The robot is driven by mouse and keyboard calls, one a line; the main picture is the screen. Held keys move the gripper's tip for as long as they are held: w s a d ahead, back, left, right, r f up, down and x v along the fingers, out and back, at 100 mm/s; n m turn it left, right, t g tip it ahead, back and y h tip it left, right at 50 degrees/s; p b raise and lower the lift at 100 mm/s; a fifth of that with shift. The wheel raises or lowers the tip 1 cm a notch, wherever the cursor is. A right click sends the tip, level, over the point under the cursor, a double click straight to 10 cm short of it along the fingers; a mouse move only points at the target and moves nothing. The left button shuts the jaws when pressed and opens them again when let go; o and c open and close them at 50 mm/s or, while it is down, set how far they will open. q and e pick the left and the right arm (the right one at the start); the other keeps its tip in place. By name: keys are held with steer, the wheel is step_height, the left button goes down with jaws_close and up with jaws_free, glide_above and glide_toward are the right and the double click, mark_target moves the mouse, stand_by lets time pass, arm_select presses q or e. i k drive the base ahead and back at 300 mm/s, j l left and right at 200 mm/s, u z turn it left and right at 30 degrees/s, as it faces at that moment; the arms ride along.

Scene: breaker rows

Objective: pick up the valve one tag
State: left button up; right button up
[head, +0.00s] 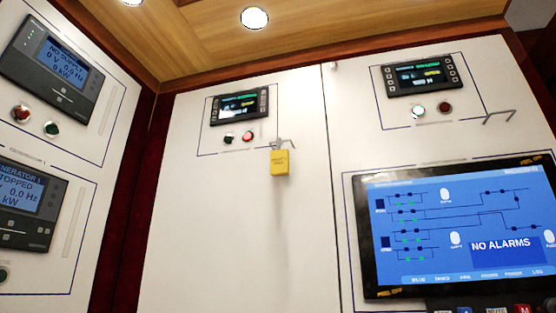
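A small yellow tag (280,162) with dark lettering hangs from a grey hook (287,142) on the white middle panel, just below and right of a small display. The lettering is too small to read, so I cannot tell whether it is the valve one tag. Neither of my grippers shows in the head view.
White cabinet panels (220,220) fill the view. A large blue screen (460,225) reading "NO ALARMS" is at right. Dark controllers (53,73) are on the left wall. An empty hook (499,116) is at upper right. A wooden ceiling (330,30) is above.

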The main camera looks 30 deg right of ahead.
mark_target(280, 165)
steer(key=i+j, duration=0.15)
steer(key=i, duration=0.2)
steer(key=i+j, duration=0.2)
steer(key=i, duration=0.2)
steer(key=i+j, duration=0.15)
steer(key=i, duration=0.2)
